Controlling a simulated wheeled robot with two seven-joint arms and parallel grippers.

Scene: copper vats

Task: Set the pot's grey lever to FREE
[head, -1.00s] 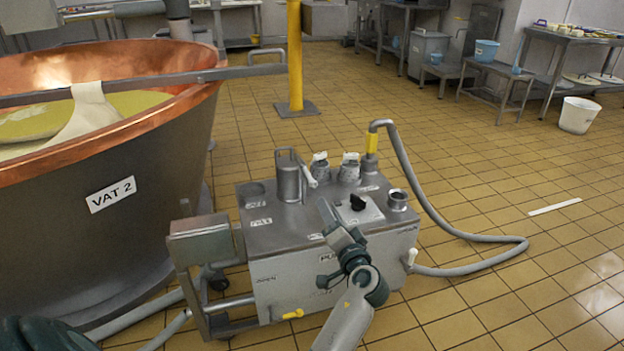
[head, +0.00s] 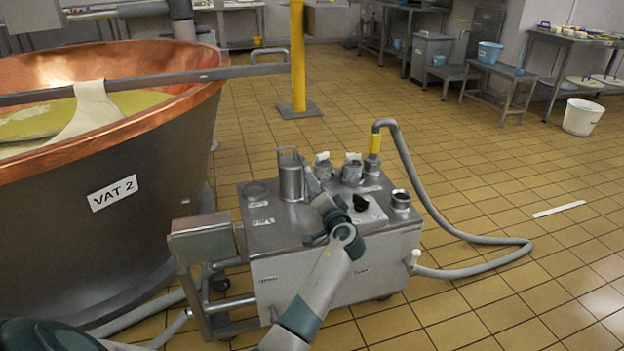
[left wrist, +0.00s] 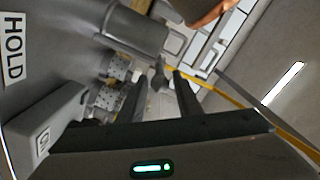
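The pot (head: 291,182) is an upright grey metal cylinder on top of a steel cart. In the left wrist view the pot (left wrist: 135,30) lies at the upper middle. A grey lever (left wrist: 158,76) appears beside it, between my finger tips. My left gripper (head: 311,180) is at the pot's right side in the head view and mostly hides the lever there. In the left wrist view the gripper (left wrist: 158,92) shows two dark fingers, apart, with a gap around the lever's end. Whether they touch it is unclear. A HOLD label (left wrist: 13,47) shows; no FREE label is readable. My right gripper is out of view.
The copper vat (head: 130,200) stands left. The tiled floor at right is mostly clear.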

